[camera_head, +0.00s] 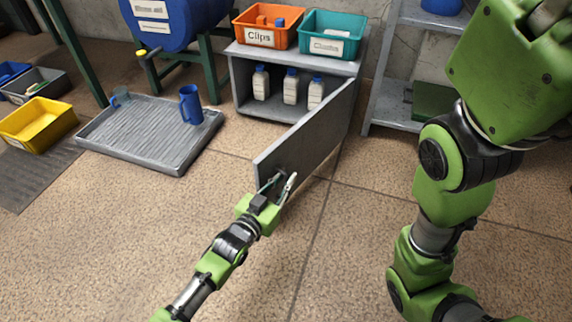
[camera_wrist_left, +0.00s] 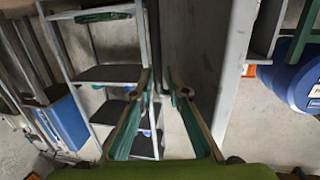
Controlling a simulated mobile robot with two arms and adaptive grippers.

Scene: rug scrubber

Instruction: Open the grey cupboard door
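The grey cupboard (camera_head: 243,85) stands low against the wall. Its grey door (camera_head: 309,135) is swung wide out towards me, hinged at the cupboard's right side, and the inside shows. My left gripper (camera_head: 279,183) is at the door's near free end, low down. In the left wrist view its two green fingers (camera_wrist_left: 162,76) stand apart beside the grey door panel (camera_wrist_left: 195,40), with a thin dark upright strip near the fingertips. I cannot tell whether the fingers touch the door or a handle. My right arm is raised at the right; its gripper is out of view.
Several white bottles (camera_head: 290,87) stand inside the cupboard. An orange bin (camera_head: 270,37) and a teal bin (camera_head: 331,45) sit on top. A grey tray (camera_head: 140,145) with a blue mug (camera_head: 190,104) lies on the left. Grey shelving (camera_head: 388,95) stands right of the door. Floor in front is clear.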

